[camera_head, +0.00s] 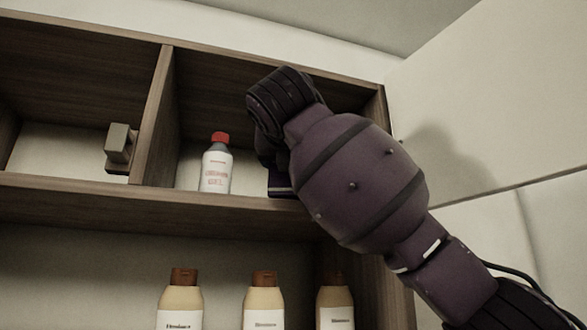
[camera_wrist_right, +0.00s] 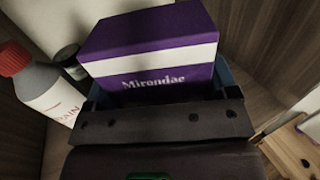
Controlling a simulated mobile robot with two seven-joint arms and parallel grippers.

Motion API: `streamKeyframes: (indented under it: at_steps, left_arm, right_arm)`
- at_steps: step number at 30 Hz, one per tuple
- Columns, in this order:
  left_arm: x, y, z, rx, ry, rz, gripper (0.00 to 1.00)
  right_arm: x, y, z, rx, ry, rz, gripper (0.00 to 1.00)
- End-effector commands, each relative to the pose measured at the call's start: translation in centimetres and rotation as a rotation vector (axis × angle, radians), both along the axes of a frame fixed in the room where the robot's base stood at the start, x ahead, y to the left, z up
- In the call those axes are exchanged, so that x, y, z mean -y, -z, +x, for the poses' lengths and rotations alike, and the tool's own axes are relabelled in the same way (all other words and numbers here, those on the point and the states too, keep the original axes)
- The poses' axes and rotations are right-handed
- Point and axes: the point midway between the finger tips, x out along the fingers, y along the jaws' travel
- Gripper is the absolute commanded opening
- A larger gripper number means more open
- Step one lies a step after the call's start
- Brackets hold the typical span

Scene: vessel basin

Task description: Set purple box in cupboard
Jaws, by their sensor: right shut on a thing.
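The purple box (camera_wrist_right: 150,38) has a white band and the word "Mirondae"; it fills the middle of the right wrist view. My right gripper (camera_wrist_right: 160,100) is shut on it. In the head view my right arm reaches from the lower right into the upper right compartment of the wooden cupboard (camera_head: 235,212). My wrist hides most of the gripper there, and only a small dark edge of what seems to be the box (camera_head: 280,182) shows at shelf level. I cannot tell whether the box touches the shelf. My left gripper is not in view.
A grey bottle with a red cap (camera_head: 216,166) stands just left of the gripper in the same compartment. A divider (camera_head: 153,120) separates it from the left compartment, which holds a brown block-like object (camera_head: 119,146). Several yellowish bottles (camera_head: 264,302) stand on the shelf below.

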Motion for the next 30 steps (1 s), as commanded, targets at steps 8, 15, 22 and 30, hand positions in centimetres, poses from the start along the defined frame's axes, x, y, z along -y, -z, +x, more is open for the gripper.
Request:
streamKeyframes:
  at_steps: [8,15,22,30]
  left_arm:
    - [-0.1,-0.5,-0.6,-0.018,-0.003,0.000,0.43]
    - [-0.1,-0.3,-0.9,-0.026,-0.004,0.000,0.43]
    - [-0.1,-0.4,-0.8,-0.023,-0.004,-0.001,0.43]
    - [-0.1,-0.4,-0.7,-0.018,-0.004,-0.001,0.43]
  right_arm:
    - [0.3,-0.1,3.7,-0.004,0.001,0.001,0.51]
    - [0.3,1.5,3.6,-0.001,-0.001,0.001,0.51]
    - [0.3,1.5,3.6,0.000,0.000,0.000,0.51]
    - [0.3,1.8,3.6,-0.001,0.001,0.000,0.99]
